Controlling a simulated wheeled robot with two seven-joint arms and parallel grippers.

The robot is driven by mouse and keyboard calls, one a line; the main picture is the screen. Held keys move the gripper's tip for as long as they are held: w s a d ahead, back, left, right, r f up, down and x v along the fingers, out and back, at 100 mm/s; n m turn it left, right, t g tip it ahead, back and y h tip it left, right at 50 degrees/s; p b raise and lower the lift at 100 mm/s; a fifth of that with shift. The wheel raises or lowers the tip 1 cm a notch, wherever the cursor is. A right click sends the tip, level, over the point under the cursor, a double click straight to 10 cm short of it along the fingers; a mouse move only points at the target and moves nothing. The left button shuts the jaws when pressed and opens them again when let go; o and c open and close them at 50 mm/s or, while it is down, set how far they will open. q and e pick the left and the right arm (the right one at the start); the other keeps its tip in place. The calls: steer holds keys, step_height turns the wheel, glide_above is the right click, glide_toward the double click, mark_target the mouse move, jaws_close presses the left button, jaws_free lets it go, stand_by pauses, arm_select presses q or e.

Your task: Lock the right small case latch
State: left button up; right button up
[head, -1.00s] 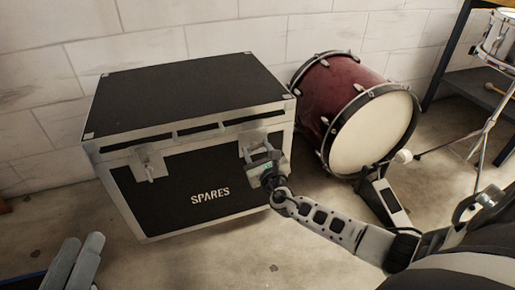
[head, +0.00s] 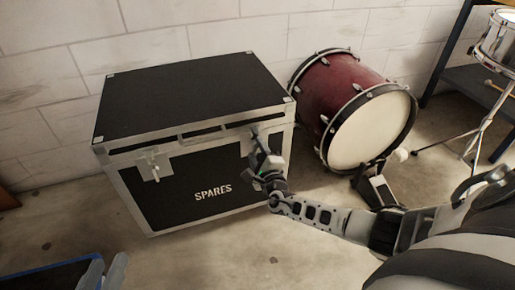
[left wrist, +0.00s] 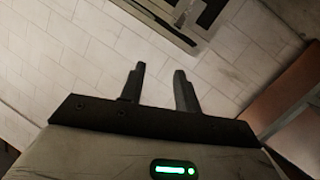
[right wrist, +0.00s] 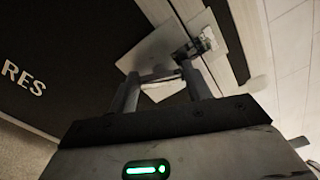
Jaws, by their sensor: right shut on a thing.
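The black case with silver edging, marked SPARES (head: 205,182), stands on the floor with its lid (head: 190,95) down. The right latch (head: 248,138) is at the right of its front, mostly hidden behind my right gripper (head: 263,152). In the right wrist view the latch plate (right wrist: 165,50) lies just beyond the fingers. My right gripper is shut on a latch part (right wrist: 160,78) between its fingertips. The left latch (head: 153,165) hangs on the front's left side. My left gripper (head: 106,274) is low at the left, away from the case; in the left wrist view its fingers (left wrist: 160,85) are apart and empty.
A red bass drum (head: 345,105) with a pedal (head: 374,187) stands right of the case. A snare drum on a stand (head: 497,42) is at the far right. A blue-edged item (head: 50,275) is at the lower left. Floor in front of the case is clear.

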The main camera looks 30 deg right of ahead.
steer(key=shift+n+p, duration=0.45)
steer(key=shift+n, duration=0.65)
steer(key=shift+s+f+n, duration=0.1)
steer(key=shift+n, duration=0.4)
arm_select(q)
steer(key=shift+s+a+f+m+g+y, duration=0.25)
steer(key=shift+f+m+g+y, duration=0.15)
steer(key=shift+f, duration=0.2)
arm_select(e)
steer(key=shift+n, duration=0.3)
arm_select(q)
steer(key=shift+f+p, duration=0.2)
steer(key=shift+p, duration=0.1)
steer(key=shift+r, duration=0.1)
arm_select(e)
steer(key=o, duration=1)
arm_select(q)
steer(key=shift+r, duration=0.1)
